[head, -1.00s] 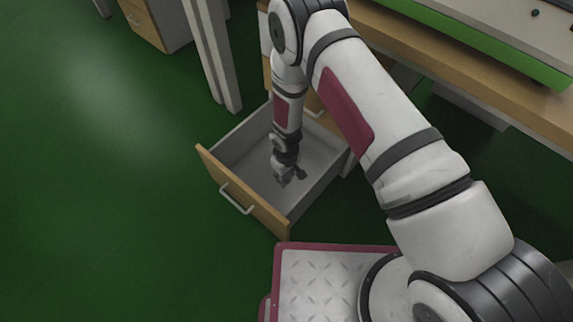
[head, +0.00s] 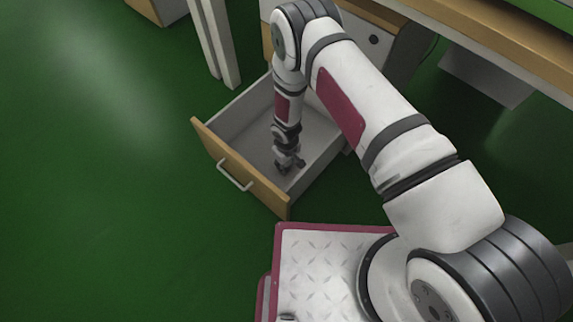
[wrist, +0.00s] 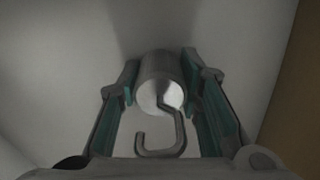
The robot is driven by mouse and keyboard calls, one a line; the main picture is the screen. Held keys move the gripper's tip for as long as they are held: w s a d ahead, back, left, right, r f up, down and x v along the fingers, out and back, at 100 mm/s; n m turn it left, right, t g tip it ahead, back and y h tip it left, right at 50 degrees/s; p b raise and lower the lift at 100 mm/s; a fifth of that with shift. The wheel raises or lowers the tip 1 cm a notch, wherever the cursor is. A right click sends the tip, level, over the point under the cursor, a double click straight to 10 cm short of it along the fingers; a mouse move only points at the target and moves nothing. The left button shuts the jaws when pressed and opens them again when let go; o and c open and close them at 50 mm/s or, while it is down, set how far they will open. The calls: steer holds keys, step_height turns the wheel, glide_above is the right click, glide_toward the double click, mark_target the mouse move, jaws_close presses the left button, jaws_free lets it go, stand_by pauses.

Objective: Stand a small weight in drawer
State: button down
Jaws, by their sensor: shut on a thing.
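The small weight (wrist: 158,75) is a grey metal cylinder with a hook on its end; in the wrist view it sits between the two teal-padded fingers of my gripper (wrist: 160,95). The fingers are shut on its sides, and the hook points back toward the wrist camera. The open drawer (head: 228,170) has a wooden front and grey inside walls. In the head view my gripper (head: 288,165) is down inside the drawer, near its front right part. The weight is too small to make out there, and I cannot tell whether it touches the drawer floor.
The drawer's handle (head: 235,175) faces front left. The drawer walls stand close around my gripper, and the wooden front also shows at the right of the wrist view (wrist: 297,110). A white table leg (head: 217,45) stands behind the drawer. The green floor (head: 90,200) at left is clear.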

steer(key=c, duration=1.2)
jaws_free()
steer(key=shift+o, duration=0.2)
step_height(320, 180, up, 12)
steer(key=p, duration=0.5)
steer(key=shift+r, duration=0.1)
